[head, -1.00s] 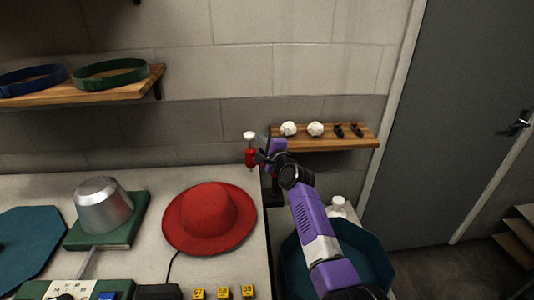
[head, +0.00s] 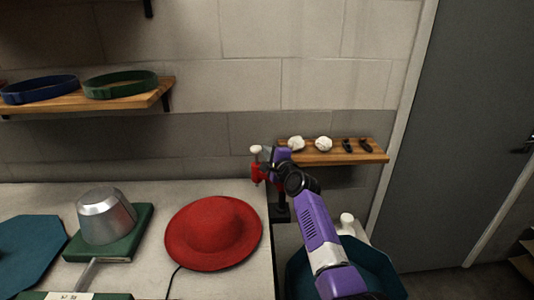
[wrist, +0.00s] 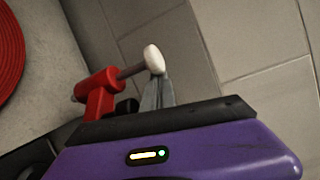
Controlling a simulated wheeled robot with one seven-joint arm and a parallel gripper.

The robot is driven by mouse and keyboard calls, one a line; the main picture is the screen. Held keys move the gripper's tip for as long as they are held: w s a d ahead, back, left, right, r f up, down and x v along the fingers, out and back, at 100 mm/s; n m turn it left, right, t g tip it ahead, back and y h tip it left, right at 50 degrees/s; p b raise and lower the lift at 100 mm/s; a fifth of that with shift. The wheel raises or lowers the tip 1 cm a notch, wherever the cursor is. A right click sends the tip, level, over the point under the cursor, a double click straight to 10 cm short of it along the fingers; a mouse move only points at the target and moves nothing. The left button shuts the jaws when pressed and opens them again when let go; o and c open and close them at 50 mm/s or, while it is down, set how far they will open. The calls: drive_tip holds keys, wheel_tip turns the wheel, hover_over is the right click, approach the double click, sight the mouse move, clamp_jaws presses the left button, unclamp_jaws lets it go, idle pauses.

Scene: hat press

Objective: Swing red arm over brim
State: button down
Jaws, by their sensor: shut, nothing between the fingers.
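The red arm (head: 258,174) stands at the right back corner of the table, behind and to the right of the hat, with a white knob (head: 255,149) at its end. In the wrist view the red arm (wrist: 100,92) carries the white knob (wrist: 154,58) on a grey rod. The red hat (head: 213,233) lies on the table, its brim (wrist: 9,55) at the left of the wrist view, apart from the arm. My gripper (head: 267,154) is shut and empty, its grey fingertips (wrist: 157,90) right by the knob; I cannot tell whether they touch it.
A metal pot-like form (head: 105,215) on a green base stands left of the hat. A wooden shelf (head: 335,155) with small white and black items is on the wall behind my gripper. A dark teal bin (head: 375,260) lies below my arm.

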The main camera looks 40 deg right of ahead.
drive_tip(key=shift+a+f+n+y+b, duration=0.15)
drive_tip(key=shift+a+n+y+b, duration=0.35)
drive_tip(key=shift+a+y+b, duration=0.35)
drive_tip(key=shift+s+a+b, duration=0.2)
drive_tip(key=shift+a+b, duration=0.45)
drive_tip(key=shift+b, duration=0.15)
drive_tip(key=s+a+n+g+y+b, duration=0.1)
drive_tip(key=s+a+n+y+b, duration=0.3)
drive_tip(key=y, duration=0.6)
drive_tip(key=shift+s+a+r+n+b, duration=0.25)
drive_tip(key=shift+a+n+b, duration=0.35)
drive_tip(key=shift+n+b, duration=0.85)
drive_tip(key=shift+f, duration=0.1)
drive_tip(key=shift+s, duration=0.1)
